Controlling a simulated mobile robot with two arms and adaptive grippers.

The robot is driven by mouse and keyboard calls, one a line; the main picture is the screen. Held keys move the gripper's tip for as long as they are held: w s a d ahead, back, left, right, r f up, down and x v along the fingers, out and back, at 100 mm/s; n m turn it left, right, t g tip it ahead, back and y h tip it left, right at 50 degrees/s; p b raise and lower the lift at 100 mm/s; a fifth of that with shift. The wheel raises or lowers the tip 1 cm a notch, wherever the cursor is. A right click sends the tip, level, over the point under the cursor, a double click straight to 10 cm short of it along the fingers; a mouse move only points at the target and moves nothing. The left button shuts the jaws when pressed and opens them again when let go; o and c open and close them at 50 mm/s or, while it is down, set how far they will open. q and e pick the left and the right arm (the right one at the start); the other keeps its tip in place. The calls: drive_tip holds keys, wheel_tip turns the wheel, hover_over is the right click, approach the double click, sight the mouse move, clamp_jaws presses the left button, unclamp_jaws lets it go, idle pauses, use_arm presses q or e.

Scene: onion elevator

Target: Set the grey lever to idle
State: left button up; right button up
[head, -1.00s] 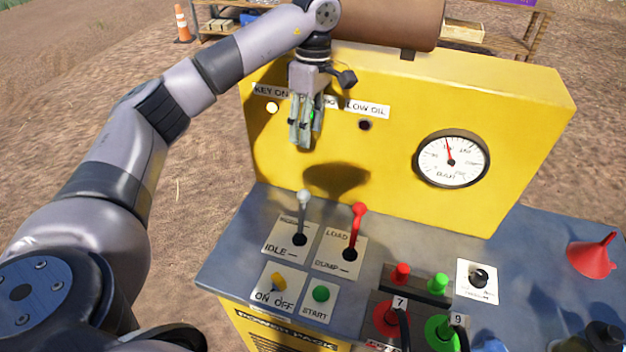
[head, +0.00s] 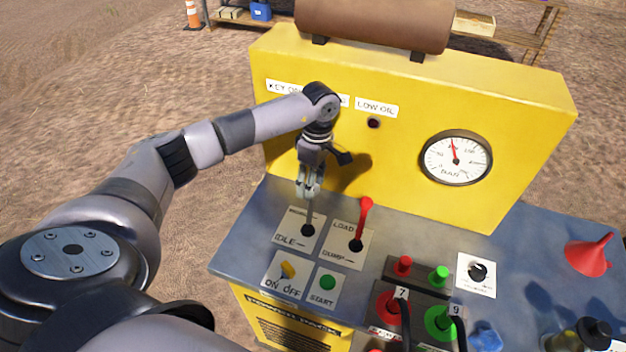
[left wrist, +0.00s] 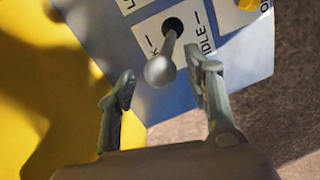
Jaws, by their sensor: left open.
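The grey lever (head: 308,216) stands up from its slot in the white plate marked IDLE (head: 291,238). Its knob is hidden behind my left gripper in the head view. In the left wrist view the round grey knob (left wrist: 160,71) shows between the open fingers, just ahead of their tips, with the shaft running to the black slot. My left gripper (head: 308,190) is open over the lever's top; it also shows in the left wrist view (left wrist: 160,85). I cannot tell whether a finger touches the knob. My right gripper is not in view.
The red lever (head: 362,222) stands close on the right. A yellow switch (head: 288,269) and green start button (head: 327,282) sit in front. The yellow panel (head: 420,110) with a gauge (head: 457,158) rises behind. A red funnel (head: 590,252) lies at the right.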

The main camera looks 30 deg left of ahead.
use_arm(q)
drive_tip(key=shift+f, duration=0.15)
clamp_jaws()
idle(0.6)
